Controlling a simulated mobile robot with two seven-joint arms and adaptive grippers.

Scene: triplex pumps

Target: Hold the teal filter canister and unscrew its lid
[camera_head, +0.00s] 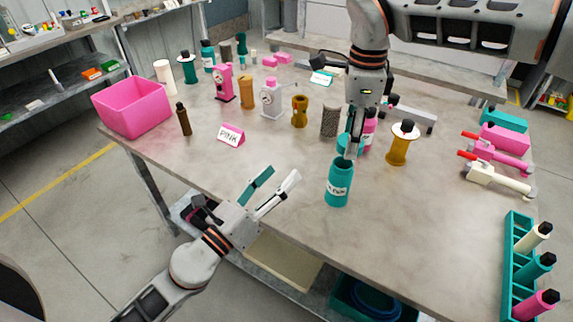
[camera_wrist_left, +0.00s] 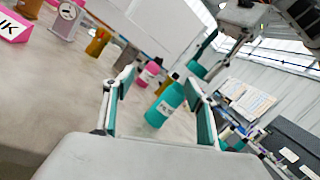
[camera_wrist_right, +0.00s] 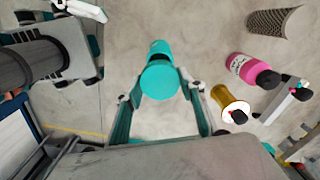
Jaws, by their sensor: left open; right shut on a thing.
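The teal filter canister (camera_head: 339,184) stands upright near the table's front edge, its label facing forward. It also shows in the left wrist view (camera_wrist_left: 164,108) and, beyond the lid, in the right wrist view (camera_wrist_right: 159,48). My right gripper (camera_head: 351,140) points down above it, shut on the teal lid (camera_head: 343,145). The lid fills the space between the fingers in the right wrist view (camera_wrist_right: 160,82). In the left wrist view the lid (camera_wrist_left: 200,69) is off the canister, above its neck. My left gripper (camera_head: 277,180) is open and empty, left of the canister, facing it.
A pink bottle (camera_head: 368,131) and an amber filter (camera_head: 400,143) stand behind the canister. A mesh cylinder (camera_head: 331,121) is behind left. A teal rack (camera_head: 517,262) with several tubes is at right. The table left of the canister is clear around the pink sign (camera_head: 231,135).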

